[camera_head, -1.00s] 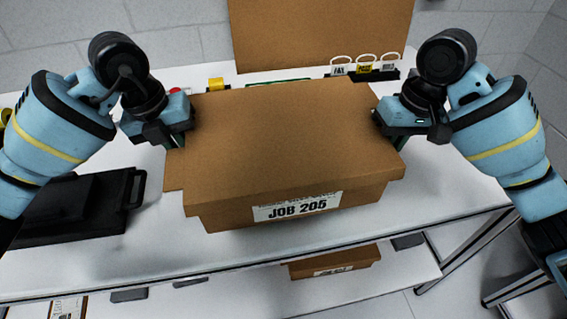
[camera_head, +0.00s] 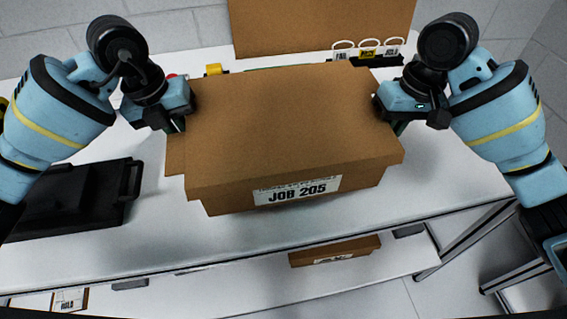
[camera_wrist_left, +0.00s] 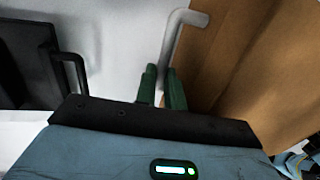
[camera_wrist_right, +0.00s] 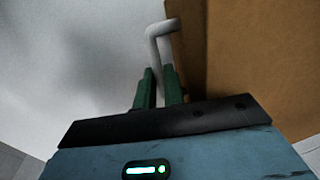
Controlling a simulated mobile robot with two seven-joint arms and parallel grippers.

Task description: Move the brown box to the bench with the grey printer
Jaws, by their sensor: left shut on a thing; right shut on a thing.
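The brown box (camera_head: 285,125), labelled JOB 205, is at the middle of the white bench, level and with its lid down. I cannot tell whether its bottom touches the bench. My left gripper (camera_head: 178,122) is shut on the box's left handle, a grey bent bar (camera_wrist_left: 176,40). My right gripper (camera_head: 393,122) is shut on the right handle, a similar bar (camera_wrist_right: 155,45). Green fingers close around each bar, beside the box walls. The grey printer is not in view.
A black tray-like case (camera_head: 70,200) lies left of the box. A tall brown panel (camera_head: 320,25) and a rack of tags (camera_head: 368,55) stand behind. A smaller brown box (camera_head: 335,251) is on the lower shelf (camera_head: 230,285). Bare bench top (camera_head: 450,185) shows at the right.

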